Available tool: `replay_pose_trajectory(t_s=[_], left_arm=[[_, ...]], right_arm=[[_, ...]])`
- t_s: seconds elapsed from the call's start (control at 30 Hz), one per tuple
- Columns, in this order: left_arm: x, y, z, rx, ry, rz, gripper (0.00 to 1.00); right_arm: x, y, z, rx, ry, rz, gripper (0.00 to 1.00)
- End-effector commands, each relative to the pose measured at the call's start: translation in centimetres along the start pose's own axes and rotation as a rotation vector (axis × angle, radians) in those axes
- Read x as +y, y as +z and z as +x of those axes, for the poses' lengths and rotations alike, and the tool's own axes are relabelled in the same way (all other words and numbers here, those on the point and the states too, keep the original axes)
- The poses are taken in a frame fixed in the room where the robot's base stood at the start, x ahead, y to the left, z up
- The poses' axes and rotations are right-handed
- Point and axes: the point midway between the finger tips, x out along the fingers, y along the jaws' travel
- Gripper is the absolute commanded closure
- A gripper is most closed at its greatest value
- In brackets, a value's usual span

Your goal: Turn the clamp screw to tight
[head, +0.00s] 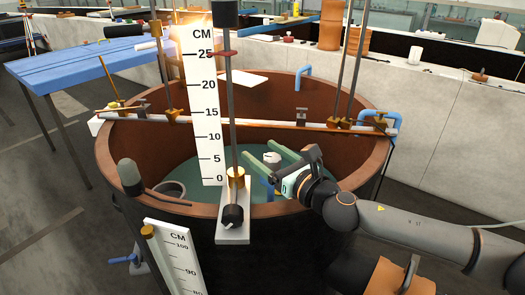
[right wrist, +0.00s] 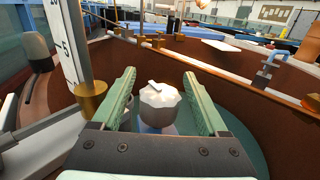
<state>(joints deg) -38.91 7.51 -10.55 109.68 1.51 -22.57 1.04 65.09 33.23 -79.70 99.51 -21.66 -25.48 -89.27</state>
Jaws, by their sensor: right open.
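A white fluted knob (head: 272,158) with a small raised pointer bar on top stands inside the big round tank; I take it to be the clamp screw. In the right wrist view the knob (right wrist: 160,104) lies between and below the two green fingers, with a gap on each side. Its pointer bar (right wrist: 155,86) slants toward the upper left. My right gripper (head: 258,149) reaches in over the tank rim from the right. It is open and empty, and its fingers (right wrist: 158,73) look clear of the knob. My left gripper is out of view.
An upright rod with a brass collar (head: 236,180) and a white CM scale (head: 203,110) stand left of the gripper. The tank's brown rim (head: 375,165) passes under my right arm. A blue table (head: 85,62) stands back left.

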Motion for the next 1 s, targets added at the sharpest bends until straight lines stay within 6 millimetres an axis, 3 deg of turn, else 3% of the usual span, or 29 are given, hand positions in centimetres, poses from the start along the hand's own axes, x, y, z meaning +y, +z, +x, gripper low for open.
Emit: replay_pose_trajectory(t_s=[0.4, 1.0], left_arm=[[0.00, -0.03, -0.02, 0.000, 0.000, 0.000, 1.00], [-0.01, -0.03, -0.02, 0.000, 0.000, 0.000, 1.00]], right_arm=[[0.02, 0.01, 0.76, 0.000, 0.001, 0.000, 0.23], [0.00, -0.01, 0.72, 0.000, 0.000, 0.000, 0.90]])
